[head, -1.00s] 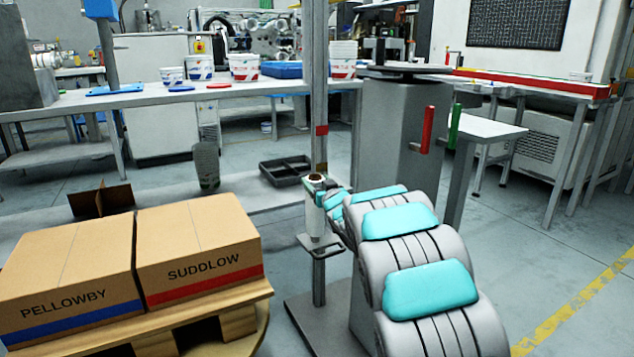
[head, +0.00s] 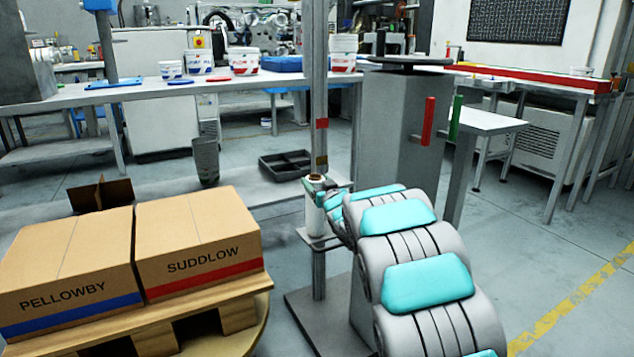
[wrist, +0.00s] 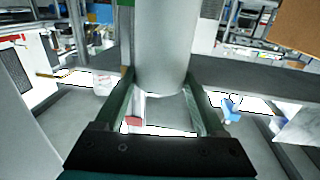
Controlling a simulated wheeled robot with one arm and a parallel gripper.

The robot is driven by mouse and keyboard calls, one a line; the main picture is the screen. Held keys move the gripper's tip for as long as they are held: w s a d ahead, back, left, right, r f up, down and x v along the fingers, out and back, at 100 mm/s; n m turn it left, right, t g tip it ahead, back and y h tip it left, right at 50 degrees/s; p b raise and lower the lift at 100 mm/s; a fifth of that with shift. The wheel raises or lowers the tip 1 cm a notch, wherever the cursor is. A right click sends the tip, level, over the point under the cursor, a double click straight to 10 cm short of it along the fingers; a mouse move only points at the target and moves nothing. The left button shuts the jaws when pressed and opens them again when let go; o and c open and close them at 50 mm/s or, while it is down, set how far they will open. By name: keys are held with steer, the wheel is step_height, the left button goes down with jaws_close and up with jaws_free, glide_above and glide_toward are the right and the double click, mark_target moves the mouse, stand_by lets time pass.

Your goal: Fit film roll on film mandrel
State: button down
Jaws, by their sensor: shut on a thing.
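The film roll (head: 313,216) is a pale upright cylinder with a brown core at its top. In the head view it stands in front of the metal mast (head: 318,100), its lower end at or just above a small carriage plate (head: 333,243). My gripper (head: 325,200) is shut on the roll from the right. In the wrist view the roll (wrist: 165,45) is between the two green fingers of my gripper (wrist: 163,95). I cannot make out the film mandrel; the roll may hide it. Whether the roll touches the plate cannot be told.
Two cartons, PELLOWBY (head: 70,265) and SUDDLOW (head: 195,240), sit on a wooden pallet (head: 240,308) at the left. A grey pedestal (head: 393,130) with red and green handles stands right behind my arm.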

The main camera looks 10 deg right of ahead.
steer(key=shift+f, duration=0.1)
jaws_free()
steer(key=s+d, duration=0.1)
steer(key=s, duration=0.6)
steer(key=shift+s+d, duration=0.15)
steer(key=shift+s, duration=0.2)
